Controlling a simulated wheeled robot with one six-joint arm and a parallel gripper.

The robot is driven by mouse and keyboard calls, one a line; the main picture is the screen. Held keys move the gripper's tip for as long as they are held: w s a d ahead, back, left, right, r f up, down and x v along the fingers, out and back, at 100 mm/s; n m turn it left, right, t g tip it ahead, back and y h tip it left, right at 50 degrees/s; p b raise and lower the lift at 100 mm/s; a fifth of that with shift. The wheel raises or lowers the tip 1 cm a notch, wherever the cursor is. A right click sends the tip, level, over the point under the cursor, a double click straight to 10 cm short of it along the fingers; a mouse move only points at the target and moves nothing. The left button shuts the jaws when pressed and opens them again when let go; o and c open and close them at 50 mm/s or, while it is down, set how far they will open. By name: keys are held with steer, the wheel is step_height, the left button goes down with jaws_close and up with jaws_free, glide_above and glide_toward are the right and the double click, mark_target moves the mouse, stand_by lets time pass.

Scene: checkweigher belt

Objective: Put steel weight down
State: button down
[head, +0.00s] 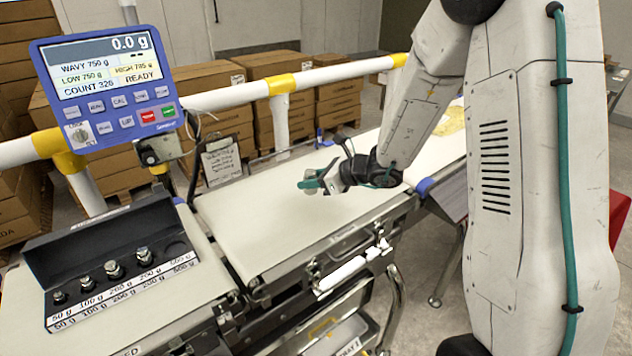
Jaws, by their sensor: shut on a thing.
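My gripper (314,182) is low over the white checkweigher belt (270,210), with its teal fingers shut on the steel weight (309,174). Only a small grey part of the weight shows between the fingers. I cannot tell whether its base touches the belt. The black weight case (105,235) stands at the lower left, its front labelled from 50 g to 500 g. Several steel weights (113,269) stand in it, and the place by the right-hand 500 g label looks empty. The blue indicator (108,75) reads 0.0 g and READY.
A white and yellow rail (235,95) runs behind the belt, with stacked cardboard boxes (265,66) beyond. A small sign (221,162) stands at the belt's back edge. The belt around my gripper is bare. A drawer-like bin (345,335) sits below the front edge.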

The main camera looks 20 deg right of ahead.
steer(key=shift+w+d, duration=0.15)
steer(key=shift+d, duration=0.05)
steer(key=shift+w+d+f, duration=0.5)
steer(key=shift+w+f, duration=0.1)
steer(key=shift+f, duration=0.05)
steer(key=shift+a+f, duration=0.25)
steer(key=shift+f, duration=0.85)
steer(key=shift+d, duration=0.2)
steer(key=shift+f, duration=0.25)
steer(key=c, duration=1)
jaws_free()
steer(key=shift+s, duration=0.1)
steer(key=shift+o, duration=0.2)
